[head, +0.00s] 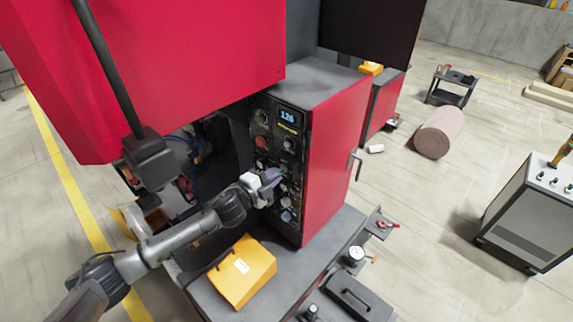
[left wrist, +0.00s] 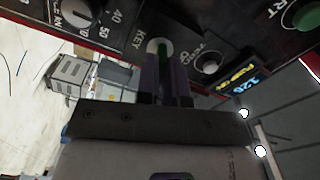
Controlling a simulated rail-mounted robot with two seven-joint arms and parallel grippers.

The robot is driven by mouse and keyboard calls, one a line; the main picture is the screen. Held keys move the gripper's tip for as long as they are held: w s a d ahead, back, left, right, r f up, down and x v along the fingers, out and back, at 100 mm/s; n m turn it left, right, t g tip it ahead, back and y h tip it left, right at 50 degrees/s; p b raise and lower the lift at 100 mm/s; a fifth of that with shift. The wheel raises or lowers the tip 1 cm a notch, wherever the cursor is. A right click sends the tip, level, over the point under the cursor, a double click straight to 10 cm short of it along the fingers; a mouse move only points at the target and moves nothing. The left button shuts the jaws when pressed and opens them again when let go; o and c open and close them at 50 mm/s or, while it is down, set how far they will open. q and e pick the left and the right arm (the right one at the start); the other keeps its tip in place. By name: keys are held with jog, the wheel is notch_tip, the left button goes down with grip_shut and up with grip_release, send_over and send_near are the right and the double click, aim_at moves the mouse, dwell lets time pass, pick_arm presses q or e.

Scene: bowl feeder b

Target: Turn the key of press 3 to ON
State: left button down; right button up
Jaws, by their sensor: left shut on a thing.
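The press's black control panel (head: 262,140) carries a display, buttons and knobs. My left gripper (head: 272,178) reaches its middle from the left. In the left wrist view, the two dark fingers of my left gripper (left wrist: 167,85) are shut on the key (left wrist: 165,50), a small green piece in a pale round lock beside the label "KEY". The fingers hide much of the key, so I cannot tell whether it points to ON. The key is hidden behind the gripper in the head view. My right gripper is in neither view.
The red panel door (head: 335,150) stands just right of the controls. A dark hanging arm (head: 150,160) is left of the panel. Other knobs (left wrist: 208,62) sit close around the key.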

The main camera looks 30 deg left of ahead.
pick_arm(q)
jog(key=shift+m, duration=0.4)
jog(key=m, duration=0.3)
jog(key=shift+m+p, duration=0.3)
jog(key=shift+m, duration=0.1)
jog(key=c, duration=1.2)
grip_release()
jog(key=shift+o, duration=0.2)
jog(key=s+a, duration=0.1)
jog(key=s, duration=0.6)
